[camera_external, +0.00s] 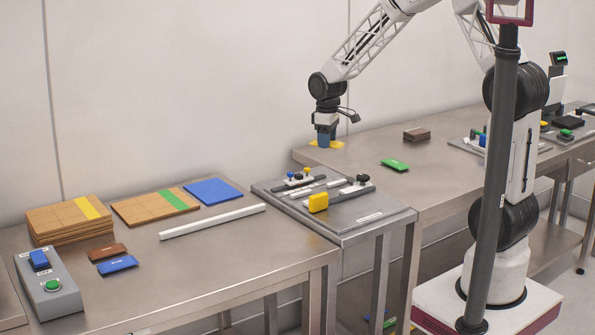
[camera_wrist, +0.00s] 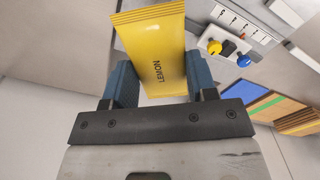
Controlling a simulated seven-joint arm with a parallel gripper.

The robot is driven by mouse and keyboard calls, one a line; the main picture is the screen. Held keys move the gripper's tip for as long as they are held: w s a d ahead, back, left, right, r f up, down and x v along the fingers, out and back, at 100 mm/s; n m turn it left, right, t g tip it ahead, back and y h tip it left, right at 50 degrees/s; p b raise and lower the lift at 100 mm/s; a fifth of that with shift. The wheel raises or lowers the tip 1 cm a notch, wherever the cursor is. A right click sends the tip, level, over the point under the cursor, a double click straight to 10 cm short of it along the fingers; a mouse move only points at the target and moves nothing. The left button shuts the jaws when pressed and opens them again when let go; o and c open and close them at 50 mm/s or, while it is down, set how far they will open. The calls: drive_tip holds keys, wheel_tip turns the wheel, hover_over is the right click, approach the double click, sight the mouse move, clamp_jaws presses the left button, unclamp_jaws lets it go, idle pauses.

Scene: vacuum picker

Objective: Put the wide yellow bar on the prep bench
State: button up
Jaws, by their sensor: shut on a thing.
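My gripper (camera_external: 326,136) points down over the far left corner of the right-hand steel bench (camera_external: 370,150). In the wrist view its blue fingers (camera_wrist: 160,78) are shut on a wide yellow bar (camera_wrist: 158,45) marked LEMON. The bar sticks out beyond the fingers, and its ends also show as yellow (camera_external: 341,144) in the external view. It appears at or just above the bench top; I cannot tell whether it touches. Which bench is the prep bench is not labelled in view.
A fixture plate with a yellow block (camera_external: 318,202) stands between the benches. A green packet (camera_external: 394,165) and a brown stack (camera_external: 417,134) lie to the gripper's right. The left bench holds boards (camera_external: 70,218), a white strip (camera_external: 213,221), packets and a button box (camera_external: 48,283).

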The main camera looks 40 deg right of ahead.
drive_tip(key=s+d+f+m, duration=0.1)
drive_tip(key=s+d, duration=0.3)
drive_tip(key=d, duration=0.7)
drive_tip(key=s+d+f+m, duration=0.2)
drive_tip(key=s+d, duration=0.3)
drive_tip(key=d, duration=0.6)
drive_tip(key=s+d+f+m, duration=0.1)
drive_tip(key=s+d+m, duration=0.2)
drive_tip(key=d, duration=0.9)
drive_tip(key=shift+s+d+f+m, duration=0.1)
drive_tip(key=shift+s+m, duration=0.05)
drive_tip(key=shift+s, duration=0.45)
drive_tip(key=shift+s+f+m, duration=0.1)
drive_tip(key=shift+s+m, duration=0.05)
drive_tip(key=shift+s, duration=0.45)
drive_tip(key=shift+f, duration=0.55)
drive_tip(key=shift+w, duration=0.15)
hover_over(414, 152)
drive_tip(key=shift+w+d+f, duration=0.15)
drive_tip(key=shift+d+f, duration=0.05)
drive_tip(key=shift+f, duration=0.55)
drive_tip(key=shift+f, duration=1.75)
